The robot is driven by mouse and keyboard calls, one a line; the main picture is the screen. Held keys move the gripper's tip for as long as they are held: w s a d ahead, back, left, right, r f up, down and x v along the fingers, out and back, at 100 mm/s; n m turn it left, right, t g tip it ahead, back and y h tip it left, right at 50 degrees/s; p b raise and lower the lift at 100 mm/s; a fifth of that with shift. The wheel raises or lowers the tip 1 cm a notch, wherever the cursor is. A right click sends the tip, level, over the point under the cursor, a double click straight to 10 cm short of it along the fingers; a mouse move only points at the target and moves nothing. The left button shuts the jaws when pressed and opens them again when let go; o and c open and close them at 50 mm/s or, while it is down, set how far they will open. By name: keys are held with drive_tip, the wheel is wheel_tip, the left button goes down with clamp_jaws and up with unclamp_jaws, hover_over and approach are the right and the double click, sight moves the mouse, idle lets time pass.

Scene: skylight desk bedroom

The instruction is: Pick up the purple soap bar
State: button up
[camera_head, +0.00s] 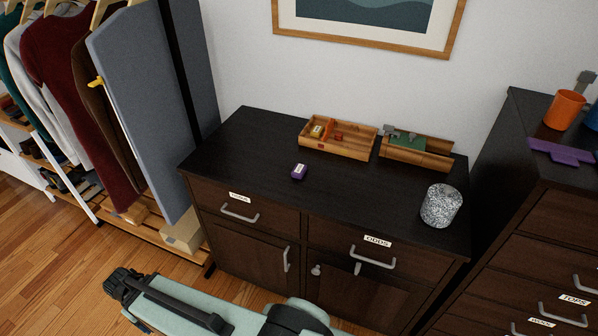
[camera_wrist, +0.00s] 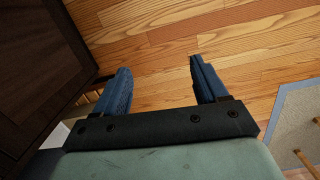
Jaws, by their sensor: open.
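The purple soap bar (camera_head: 299,171) is a small block with a pale label on top. My gripper (camera_head: 122,284) is low at the bottom left in the head view, in front of the cabinet and well apart from the soap. In the wrist view my gripper (camera_wrist: 157,80) shows two blue fingers spread apart with nothing between them, over the wooden floor. The soap is not in the wrist view.
A wooden divided tray (camera_head: 338,150) and a second wooden box (camera_head: 416,160) stand at the back of the cabinet. A speckled grey cylinder (camera_head: 441,206) stands at its right. Clothes and an ironing board (camera_head: 150,100) are left. The cabinet top around the soap is clear.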

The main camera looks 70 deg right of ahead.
drive_tip(key=w+d+r+m+t, duration=0.25)
drive_tip(key=w+d+r, duration=0.25)
drive_tip(key=d+r, duration=0.65)
wheel_tip(320, 180, up, 25)
drive_tip(key=m+g+h, duration=0.2)
drive_tip(key=m+h, duration=0.3)
drive_tip(key=m, duration=0.9)
hover_over(300, 168)
drive_tip(key=a, duration=0.5)
drive_tip(key=shift+t+y, duration=0.25)
drive_tip(key=shift+y, duration=0.05)
drive_tip(key=shift+a+x, duration=0.1)
drive_tip(key=shift+x, duration=3.3)
drive_tip(key=shift+a+x, duration=0.15)
drive_tip(key=shift+x, duration=3.25)
